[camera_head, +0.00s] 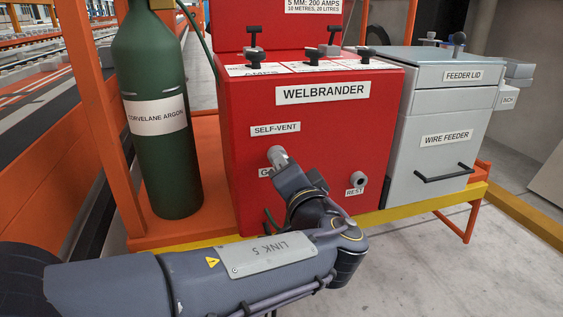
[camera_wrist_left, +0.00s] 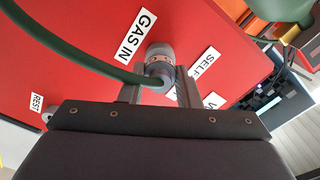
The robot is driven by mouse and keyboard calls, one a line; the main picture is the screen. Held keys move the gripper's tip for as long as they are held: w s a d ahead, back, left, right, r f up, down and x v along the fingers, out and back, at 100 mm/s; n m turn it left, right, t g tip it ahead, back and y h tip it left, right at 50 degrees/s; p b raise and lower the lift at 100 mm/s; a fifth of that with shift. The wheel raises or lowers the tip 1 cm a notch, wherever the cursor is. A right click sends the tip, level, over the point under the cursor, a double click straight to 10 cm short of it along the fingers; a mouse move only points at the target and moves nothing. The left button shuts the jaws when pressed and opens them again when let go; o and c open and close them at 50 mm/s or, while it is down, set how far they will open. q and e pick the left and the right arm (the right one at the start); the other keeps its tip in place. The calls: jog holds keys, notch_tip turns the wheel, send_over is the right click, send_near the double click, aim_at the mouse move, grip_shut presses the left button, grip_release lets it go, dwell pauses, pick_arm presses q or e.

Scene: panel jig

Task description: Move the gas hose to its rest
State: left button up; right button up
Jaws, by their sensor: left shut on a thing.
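The gas hose (camera_wrist_left: 105,70) is dark green and ends in a grey coupling (camera_wrist_left: 158,62), which is at the GAS IN label (camera_wrist_left: 138,36) on the red Welbrander. In the head view the coupling (camera_head: 277,155) shows just beyond my left gripper (camera_head: 283,168). My left gripper is shut on the coupling, one finger on each side in the left wrist view (camera_wrist_left: 160,88). Whether the coupling is still seated on the port cannot be told. The rest (camera_head: 357,179) is a grey round stub lower right on the same red face, with nothing on it. My right gripper is not in view.
A grey wire feeder (camera_head: 430,125) with a black handle stands to the right. A yellow edge (camera_head: 420,205) runs along the orange stand's front. The floor in front is clear at right.

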pick_arm(q)
jog(key=shift+s, duration=0.1)
jog(key=shift+v, duration=1.25)
jog(key=shift+s+d, duration=0.1)
jog(key=d+v, duration=0.1)
jog(key=v, duration=0.4)
jog(key=w+d+f, duration=0.3)
jog(key=d+f, duration=0.1)
jog(key=d, duration=0.5)
jog(key=w+d+f, duration=0.3)
jog(key=d+f, duration=0.2)
jog(key=d, duration=0.4)
jog(key=shift+w+f+p, duration=0.25)
jog(key=shift+p, duration=0.05)
jog(key=shift+x, duration=2.95)
